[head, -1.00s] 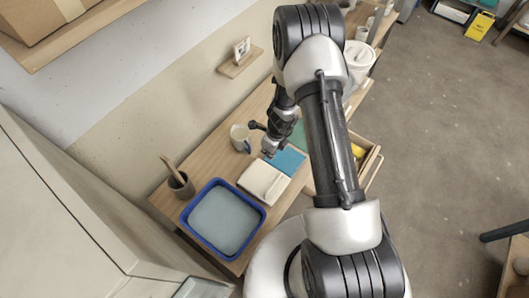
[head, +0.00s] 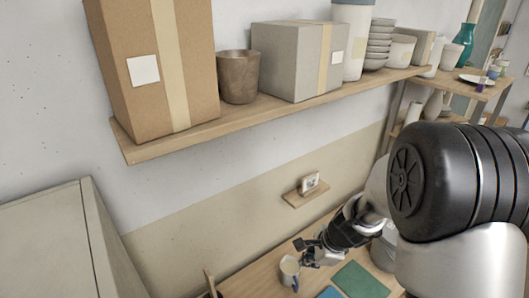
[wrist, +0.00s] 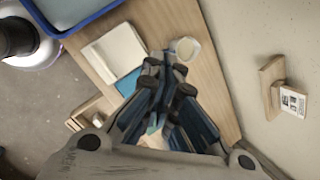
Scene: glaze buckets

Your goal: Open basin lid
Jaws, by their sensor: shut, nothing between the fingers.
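The blue-rimmed basin (wrist: 66,34) shows only in part, at the top left of the wrist view; it is outside the head view now. I cannot make out a separate lid on it. My gripper (wrist: 165,55) is shut and empty above the wooden table, apart from the basin. In the head view my gripper (head: 302,244) is just above and right of a pale mug (head: 289,270). The mug also shows beyond the fingertips in the wrist view (wrist: 186,48).
A cream pad (wrist: 112,52) and a blue sheet (wrist: 130,83) lie on the table, with a green sheet (head: 360,280) nearby. A small wall shelf (head: 305,196) holds a framed card. The long shelf (head: 200,128) above carries boxes and pots. A pale bucket (head: 383,252) stands behind my arm.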

